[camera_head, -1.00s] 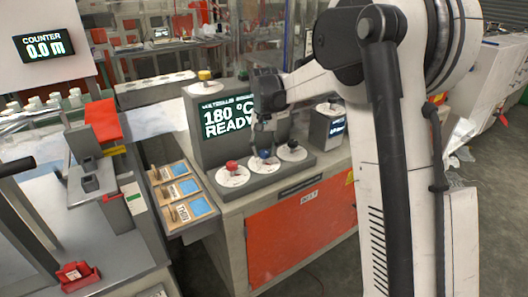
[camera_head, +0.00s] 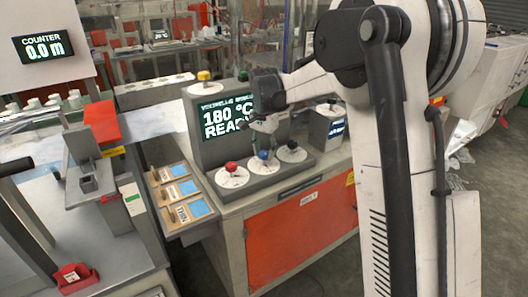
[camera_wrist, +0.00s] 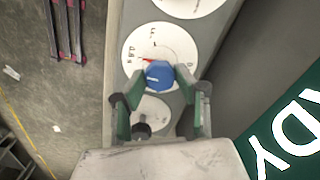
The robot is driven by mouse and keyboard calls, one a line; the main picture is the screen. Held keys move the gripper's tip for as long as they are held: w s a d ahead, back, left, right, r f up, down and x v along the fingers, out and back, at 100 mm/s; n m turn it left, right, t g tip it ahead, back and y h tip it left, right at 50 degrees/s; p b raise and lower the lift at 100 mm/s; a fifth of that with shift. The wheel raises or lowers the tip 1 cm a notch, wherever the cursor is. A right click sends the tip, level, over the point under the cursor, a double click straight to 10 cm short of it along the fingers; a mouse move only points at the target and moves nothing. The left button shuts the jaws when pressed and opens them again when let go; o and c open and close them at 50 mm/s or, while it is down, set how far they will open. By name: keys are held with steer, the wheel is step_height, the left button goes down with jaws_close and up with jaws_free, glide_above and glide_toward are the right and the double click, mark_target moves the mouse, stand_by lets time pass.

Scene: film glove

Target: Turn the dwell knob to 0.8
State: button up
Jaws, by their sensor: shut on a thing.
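A blue knob (camera_wrist: 160,75) sits on a white round dial (camera_wrist: 133,70), the middle one of three dials on the grey control panel. It also shows in the head view (camera_head: 264,156). A short red mark shows on the dial beside the knob, towards small print that I cannot read surely. My gripper (camera_wrist: 161,78) is over this dial, its two green-edged fingers shut on the knob's sides. In the head view my gripper (camera_head: 266,138) is above the panel, its fingertips hard to make out. I cannot read which dial is dwell.
A red knob (camera_head: 231,167) and a black knob (camera_head: 292,145) stand close on either side. A display (camera_head: 222,118) reading 180 °C READY rises behind. A small box (camera_head: 328,130) stands to the right. Labelled cards (camera_head: 180,190) lie to the left.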

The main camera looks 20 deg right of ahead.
mark_target(264, 152)
stand_by(0.3)
steer(key=o, duration=1.1)
step_height(264, 152, up, 12)
steer(key=shift+r, duration=0.1)
